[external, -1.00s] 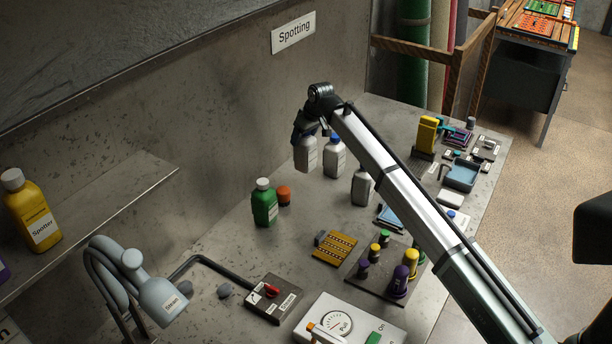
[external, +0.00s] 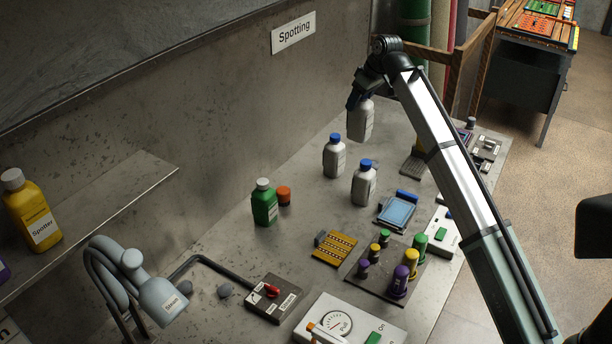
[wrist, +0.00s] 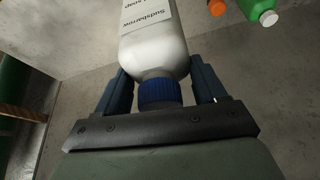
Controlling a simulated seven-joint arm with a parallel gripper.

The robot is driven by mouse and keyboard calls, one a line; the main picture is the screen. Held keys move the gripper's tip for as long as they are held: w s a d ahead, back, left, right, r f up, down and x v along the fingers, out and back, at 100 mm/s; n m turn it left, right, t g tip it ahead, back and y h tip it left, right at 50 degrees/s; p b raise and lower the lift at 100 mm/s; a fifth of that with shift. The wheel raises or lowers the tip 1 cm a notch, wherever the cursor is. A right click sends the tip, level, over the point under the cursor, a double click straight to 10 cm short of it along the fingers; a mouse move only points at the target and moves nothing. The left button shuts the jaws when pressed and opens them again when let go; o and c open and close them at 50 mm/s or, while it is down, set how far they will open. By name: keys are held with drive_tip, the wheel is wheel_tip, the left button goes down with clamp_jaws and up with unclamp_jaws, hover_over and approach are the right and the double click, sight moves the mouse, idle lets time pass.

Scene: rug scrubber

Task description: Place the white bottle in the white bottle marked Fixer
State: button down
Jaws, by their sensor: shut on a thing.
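My gripper (external: 358,95) is shut on a white bottle (external: 361,121) and holds it above the back of the bench. In the wrist view this white bottle (wrist: 150,45) hangs with its blue cap between my fingers (wrist: 160,90); its label reads partly "Sudsbarrow". Two other white bottles with blue caps stand upright on the bench: one at the back (external: 334,158), one nearer the front (external: 364,186). Their labels are too small to read, so I cannot tell which is marked Fixer.
A green bottle (external: 264,204) and an orange-red cap-like piece (external: 284,196) stand left of the white bottles. A blue tray (external: 397,211), a yellow slotted block (external: 335,247) and a rack of coloured pegs (external: 378,275) lie in front. The wall is close behind.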

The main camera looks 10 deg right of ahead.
sight(370, 122)
drive_tip(key=shift+s+d+r, duration=1.05)
drive_tip(key=shift+s+d, duration=0.05)
drive_tip(key=shift+s, duration=0.15)
drive_tip(key=shift+d+f, duration=0.1)
drive_tip(key=shift+f, duration=5)
drive_tip(key=shift+c, duration=0.4)
unclamp_jaws()
drive_tip(key=v, duration=1.2)
drive_tip(key=shift+r, duration=0.2)
